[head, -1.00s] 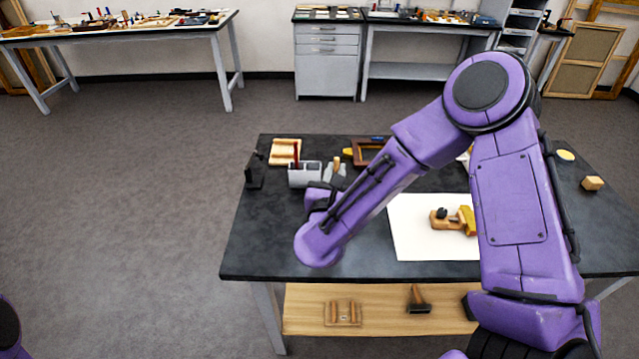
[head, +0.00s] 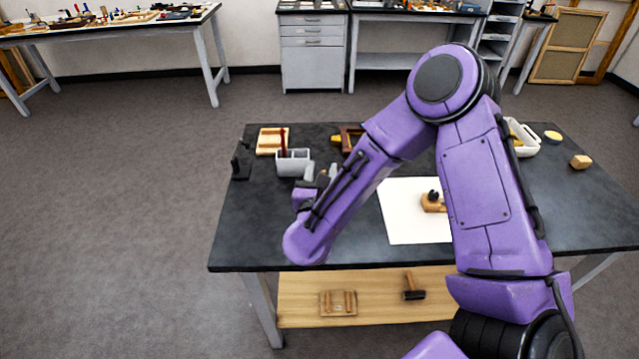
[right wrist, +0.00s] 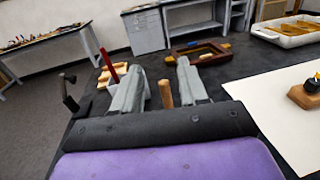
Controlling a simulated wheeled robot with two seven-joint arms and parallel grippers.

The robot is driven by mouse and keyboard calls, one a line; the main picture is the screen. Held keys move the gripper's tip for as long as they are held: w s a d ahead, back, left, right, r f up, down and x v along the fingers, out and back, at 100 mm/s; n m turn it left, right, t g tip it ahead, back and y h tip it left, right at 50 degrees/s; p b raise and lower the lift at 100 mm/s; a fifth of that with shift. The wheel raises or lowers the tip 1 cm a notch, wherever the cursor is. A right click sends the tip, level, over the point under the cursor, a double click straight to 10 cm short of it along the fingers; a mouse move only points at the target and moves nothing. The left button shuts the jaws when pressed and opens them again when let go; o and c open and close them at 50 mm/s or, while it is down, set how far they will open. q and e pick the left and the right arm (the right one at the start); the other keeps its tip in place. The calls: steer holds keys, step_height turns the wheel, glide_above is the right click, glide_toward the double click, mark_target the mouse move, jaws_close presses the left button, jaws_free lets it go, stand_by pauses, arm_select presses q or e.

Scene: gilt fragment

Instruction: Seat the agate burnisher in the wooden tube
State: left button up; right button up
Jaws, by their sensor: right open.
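My right gripper (head: 317,172) is open over the left part of the dark table. It also shows in the right wrist view (right wrist: 160,68), its two grey fingers apart. An upright wooden cylinder (right wrist: 166,94) shows between the fingers; whether they touch it, and whether it is the tube or a handle, I cannot tell. A red-handled tool (head: 283,143) stands in a grey holder (head: 294,163) beyond the gripper. A wooden block with a dark piece (head: 432,203) lies on a white sheet (head: 400,225), partly hidden by my right arm. I cannot tell which thing is the burnisher. My left gripper is out of view.
A pale wooden tray (head: 270,140), a black stand (head: 240,160) and a brown frame (right wrist: 200,52) are on the table (head: 240,235). A white tray (head: 523,140) and a small wooden block (head: 581,161) are at right. The table's front left is clear.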

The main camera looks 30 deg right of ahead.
steer(key=b+v, duration=0.3)
steer(key=v, duration=0.8)
steer(key=shift+b, duration=0.3)
steer(key=shift+s, duration=0.15)
